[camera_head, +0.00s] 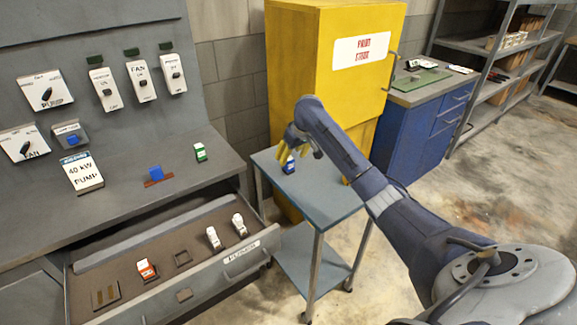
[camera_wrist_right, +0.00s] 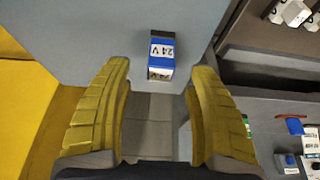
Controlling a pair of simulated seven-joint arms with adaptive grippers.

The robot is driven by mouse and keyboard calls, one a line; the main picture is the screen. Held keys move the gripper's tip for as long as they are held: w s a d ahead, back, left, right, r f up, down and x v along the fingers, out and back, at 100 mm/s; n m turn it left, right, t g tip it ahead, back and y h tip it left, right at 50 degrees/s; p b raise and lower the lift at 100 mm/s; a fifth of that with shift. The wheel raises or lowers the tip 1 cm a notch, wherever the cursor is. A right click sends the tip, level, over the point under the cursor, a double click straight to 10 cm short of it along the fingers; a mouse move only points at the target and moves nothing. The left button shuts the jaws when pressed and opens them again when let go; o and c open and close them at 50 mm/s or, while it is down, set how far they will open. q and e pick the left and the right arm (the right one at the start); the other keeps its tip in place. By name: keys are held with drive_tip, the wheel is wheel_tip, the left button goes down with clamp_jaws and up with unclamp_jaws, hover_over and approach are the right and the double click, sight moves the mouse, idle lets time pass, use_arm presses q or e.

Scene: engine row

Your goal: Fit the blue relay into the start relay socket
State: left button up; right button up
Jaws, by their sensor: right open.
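The blue relay (camera_head: 289,165) stands on the top of a small grey-blue trolley (camera_head: 325,192). In the right wrist view the relay (camera_wrist_right: 161,55) shows a white label reading "24 V" and lies ahead of the gap between the fingers. My right gripper (camera_head: 287,152) is open with yellow fingers, close above the relay in the head view. The fingers (camera_wrist_right: 159,75) hold nothing in the wrist view. I cannot tell for certain which fitting is the start relay socket. My left gripper is not in view.
A blue block on a red-brown base (camera_head: 157,182) and a green-and-white block (camera_head: 200,152) stand on the grey bench. An open drawer (camera_head: 215,277) holds an orange block (camera_head: 147,270) and two white ones. A yellow cabinet (camera_head: 310,75) stands behind the trolley.

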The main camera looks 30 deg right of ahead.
sight(287, 163)
drive_tip(key=shift+x, duration=3.1)
drive_tip(key=shift+w, duration=0.2)
drive_tip(key=shift+c, duration=0.2)
clamp_jaws()
